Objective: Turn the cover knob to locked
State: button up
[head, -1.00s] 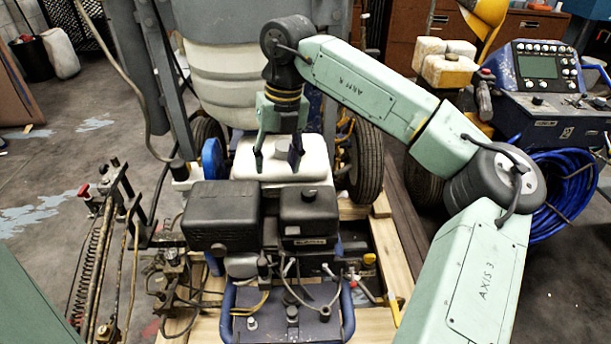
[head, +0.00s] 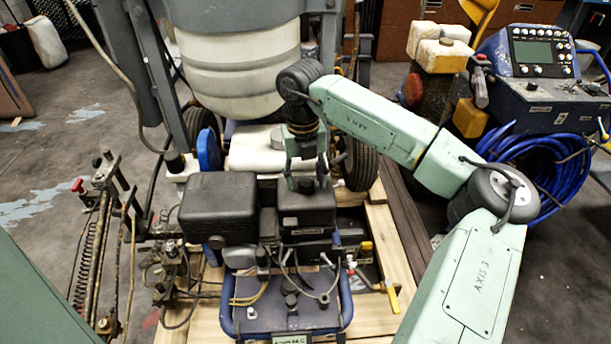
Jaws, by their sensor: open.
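The cover knob (head: 306,187) is a small dark knob on top of the black engine cover box (head: 306,205), right of a larger black box. My gripper (head: 307,181) points down just above this cover. Its two fingers are apart, one at each side of the knob as seen here. I cannot tell whether they touch it. The gripper partly hides the knob, and its turn position and any lock marks are too small to read.
The larger black box (head: 218,207) stands close on the left. A white tank (head: 256,150) lies behind. Cables and the blue-framed panel (head: 287,312) are in front. A blue console (head: 548,90) with coiled blue hose (head: 545,175) stands at right.

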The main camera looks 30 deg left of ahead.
jog(key=shift+f, duration=0.2)
jog(key=c, duration=1.2)
jog(key=shift+o, duration=0.2)
